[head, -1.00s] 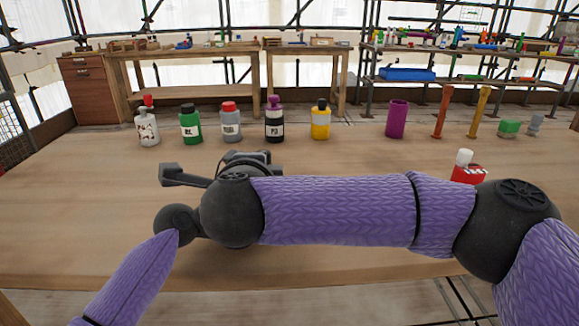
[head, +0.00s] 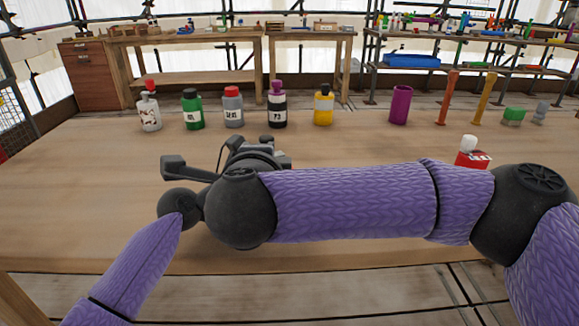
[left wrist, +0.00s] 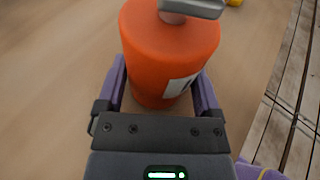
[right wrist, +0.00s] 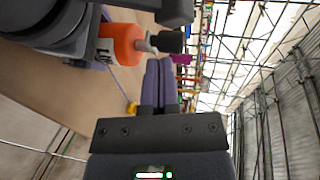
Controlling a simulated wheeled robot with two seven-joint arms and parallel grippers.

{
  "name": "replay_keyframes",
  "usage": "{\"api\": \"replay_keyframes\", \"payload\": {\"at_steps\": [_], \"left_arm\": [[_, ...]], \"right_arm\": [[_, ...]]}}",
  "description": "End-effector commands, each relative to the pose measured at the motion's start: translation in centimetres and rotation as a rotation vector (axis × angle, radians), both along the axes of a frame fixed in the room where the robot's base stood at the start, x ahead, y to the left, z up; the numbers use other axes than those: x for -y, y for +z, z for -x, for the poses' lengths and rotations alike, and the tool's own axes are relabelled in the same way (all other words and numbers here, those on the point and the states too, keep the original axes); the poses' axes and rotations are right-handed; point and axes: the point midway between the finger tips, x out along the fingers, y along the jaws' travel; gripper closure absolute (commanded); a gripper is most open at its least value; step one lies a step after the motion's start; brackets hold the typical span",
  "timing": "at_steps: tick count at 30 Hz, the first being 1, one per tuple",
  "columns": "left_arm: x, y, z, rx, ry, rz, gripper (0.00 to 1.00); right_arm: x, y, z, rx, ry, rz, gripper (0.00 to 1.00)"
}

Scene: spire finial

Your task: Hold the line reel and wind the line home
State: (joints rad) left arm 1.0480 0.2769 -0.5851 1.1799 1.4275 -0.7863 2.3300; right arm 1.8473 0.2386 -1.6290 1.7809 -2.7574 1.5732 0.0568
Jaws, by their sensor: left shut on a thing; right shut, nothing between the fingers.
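The line reel, an orange rounded body with a white label, fills the upper middle of the left wrist view (left wrist: 165,45). A grey crank-like part (left wrist: 195,8) sits on its top. My left gripper (left wrist: 160,70) is shut on the reel, one purple finger on each side. In the right wrist view the reel (right wrist: 122,45) lies sideways in the picture, with a grey shaft and a dark knob (right wrist: 170,42). My right gripper (right wrist: 159,65) is shut and empty, its fingertips close to the knob; contact cannot be told. In the head view my arms hide the reel.
Several bottles, among them a green one (head: 192,110) and a yellow one (head: 323,105), stand along the back of the wooden table (head: 80,190). A purple cylinder (head: 400,104) and two posts stand further right. A red and white bottle (head: 473,155) stands behind my right arm.

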Motion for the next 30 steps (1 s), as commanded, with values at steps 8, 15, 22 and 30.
{"api": "replay_keyframes", "payload": {"at_steps": [8, 15, 22, 30], "left_arm": [[0.0, -0.2, 0.0, -0.004, -0.001, -0.003, 0.49], [0.0, -0.2, 0.0, -0.004, 0.000, -0.004, 0.49], [0.0, -0.2, 0.0, -0.003, 0.000, -0.003, 0.49], [0.0, -0.2, 0.0, -0.002, 0.001, -0.002, 0.49]], "right_arm": [[2.0, 2.0, 7.7, 0.001, 0.005, -0.001, 1.00], [2.9, 2.9, 10.7, -0.014, 0.001, -0.015, 1.00], [4.3, 1.8, 8.7, -0.421, 0.011, -0.439, 1.00], [10.6, 4.3, 6.0, -0.685, 0.072, -1.107, 1.00]]}}
